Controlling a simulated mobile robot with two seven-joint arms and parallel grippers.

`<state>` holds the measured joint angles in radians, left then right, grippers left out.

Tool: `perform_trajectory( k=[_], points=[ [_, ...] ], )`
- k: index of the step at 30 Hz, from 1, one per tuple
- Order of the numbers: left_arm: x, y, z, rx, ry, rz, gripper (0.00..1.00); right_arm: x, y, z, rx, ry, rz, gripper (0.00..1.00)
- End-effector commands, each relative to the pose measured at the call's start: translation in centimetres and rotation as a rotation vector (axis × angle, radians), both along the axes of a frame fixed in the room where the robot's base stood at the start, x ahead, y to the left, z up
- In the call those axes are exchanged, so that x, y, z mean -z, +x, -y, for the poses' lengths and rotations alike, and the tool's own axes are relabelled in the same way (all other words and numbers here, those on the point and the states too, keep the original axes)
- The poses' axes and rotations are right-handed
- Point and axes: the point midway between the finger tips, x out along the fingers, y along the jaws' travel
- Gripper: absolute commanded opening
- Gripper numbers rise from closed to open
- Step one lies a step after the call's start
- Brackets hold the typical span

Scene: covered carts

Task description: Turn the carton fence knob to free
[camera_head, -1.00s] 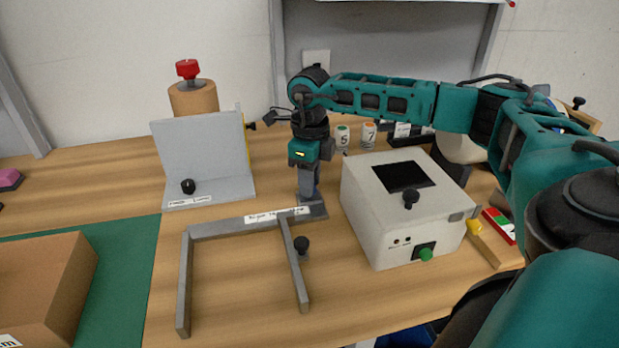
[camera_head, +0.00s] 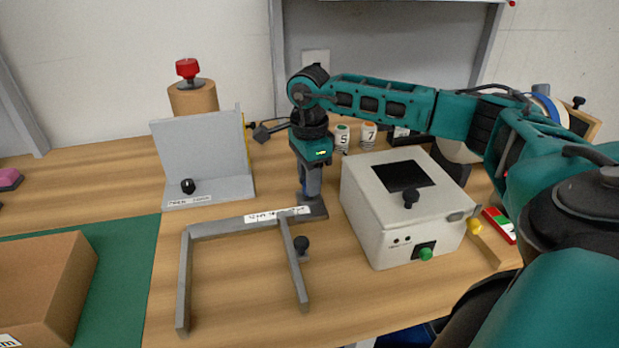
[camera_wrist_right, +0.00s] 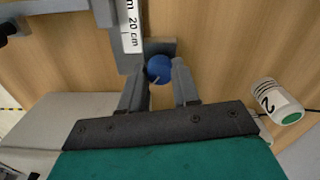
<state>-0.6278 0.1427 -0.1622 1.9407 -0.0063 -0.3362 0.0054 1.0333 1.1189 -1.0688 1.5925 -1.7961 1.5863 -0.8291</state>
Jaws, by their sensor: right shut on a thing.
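The carton fence (camera_head: 215,228) is a grey U-shaped frame on the wooden table, with a white label along its back bar. Its blue round knob (camera_wrist_right: 159,69) sits on a small grey plate at the end of that bar; a white line marks the knob. My right gripper (camera_head: 312,192) points down over this plate and is shut on the blue knob, with one finger on each side in the wrist view. The fingers hide most of the knob in the head view. A black knob (camera_head: 301,243) stands beside the fence's right arm. My left gripper is not in view.
A white box (camera_head: 380,205) with a dark window and green button stands right of the fence. A grey angled stand (camera_head: 205,150) is behind left. A carton (camera_head: 50,275) lies on the green mat at left. Labelled canisters (camera_head: 342,134) stand behind the gripper.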

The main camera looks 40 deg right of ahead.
Motion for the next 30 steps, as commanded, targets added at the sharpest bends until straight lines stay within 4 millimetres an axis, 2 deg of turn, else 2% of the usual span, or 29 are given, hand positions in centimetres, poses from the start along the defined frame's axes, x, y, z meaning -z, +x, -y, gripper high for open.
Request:
perform_trajectory(
  k=[30],
  points=[
    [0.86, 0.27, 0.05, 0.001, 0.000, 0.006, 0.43, -0.09, 0.11, -0.09, -0.965, 0.002, 0.005, 0.00]
  ],
)
